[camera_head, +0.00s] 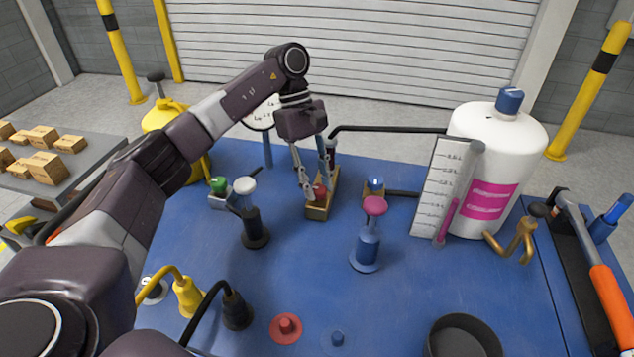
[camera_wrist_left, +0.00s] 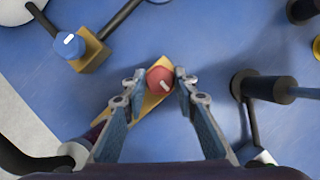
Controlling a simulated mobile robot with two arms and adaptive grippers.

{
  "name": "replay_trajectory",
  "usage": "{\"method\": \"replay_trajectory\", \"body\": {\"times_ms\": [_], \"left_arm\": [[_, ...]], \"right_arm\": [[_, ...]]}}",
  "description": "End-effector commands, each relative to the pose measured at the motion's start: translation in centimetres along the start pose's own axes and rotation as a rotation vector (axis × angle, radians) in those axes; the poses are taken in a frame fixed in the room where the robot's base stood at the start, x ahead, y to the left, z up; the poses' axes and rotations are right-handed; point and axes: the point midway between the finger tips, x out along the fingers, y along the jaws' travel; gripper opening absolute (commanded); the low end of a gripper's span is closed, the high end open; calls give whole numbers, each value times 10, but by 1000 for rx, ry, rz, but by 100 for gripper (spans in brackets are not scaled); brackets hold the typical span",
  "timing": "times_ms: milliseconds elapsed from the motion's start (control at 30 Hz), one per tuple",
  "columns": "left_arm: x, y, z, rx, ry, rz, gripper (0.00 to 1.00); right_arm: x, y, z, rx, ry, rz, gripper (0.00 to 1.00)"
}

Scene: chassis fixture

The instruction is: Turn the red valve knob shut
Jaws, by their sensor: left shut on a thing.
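The red valve knob (camera_head: 320,190) sits on a brass-coloured block (camera_head: 317,211) on the blue table. In the left wrist view the red knob (camera_wrist_left: 160,80) is round with a short white mark pointing to the lower right. My left gripper (camera_head: 313,191) reaches down from above, its two fingers on either side of the knob. In the left wrist view the left gripper (camera_wrist_left: 159,86) is shut on the knob, with the yellow block (camera_wrist_left: 147,103) beneath. My right gripper is not in view.
A blue knob (camera_head: 375,184) on its block stands right of the red one. A pink-topped blue post (camera_head: 367,243), a white-topped black post (camera_head: 252,217) and a green knob (camera_head: 218,186) stand nearby. A large white bottle (camera_head: 497,140) with a gauge stands at right.

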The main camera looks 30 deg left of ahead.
Motion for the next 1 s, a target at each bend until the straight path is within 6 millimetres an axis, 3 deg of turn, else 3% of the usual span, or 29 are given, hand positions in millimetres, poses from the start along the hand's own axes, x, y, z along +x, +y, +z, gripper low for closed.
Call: {"method": "replay_trajectory", "body": {"times_ms": [33, 67, 200, 567, 767, 1000], "left_arm": [[-1, 1, 0, 2, 1, 3, 2], [-1, 1, 0, 2, 1, 3, 28], [-1, 0, 0, 1, 1, 2, 43], [-4, 0, 0, -1, 1, 2, 44], [-36, 2, 0, 0, 2, 6, 44], [-90, 1, 0, -1, 2, 5, 44]], "right_arm": [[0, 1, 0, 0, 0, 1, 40], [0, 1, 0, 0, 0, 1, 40], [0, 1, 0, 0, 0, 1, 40], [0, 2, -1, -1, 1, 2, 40], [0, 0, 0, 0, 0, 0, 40], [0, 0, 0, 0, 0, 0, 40]]}}
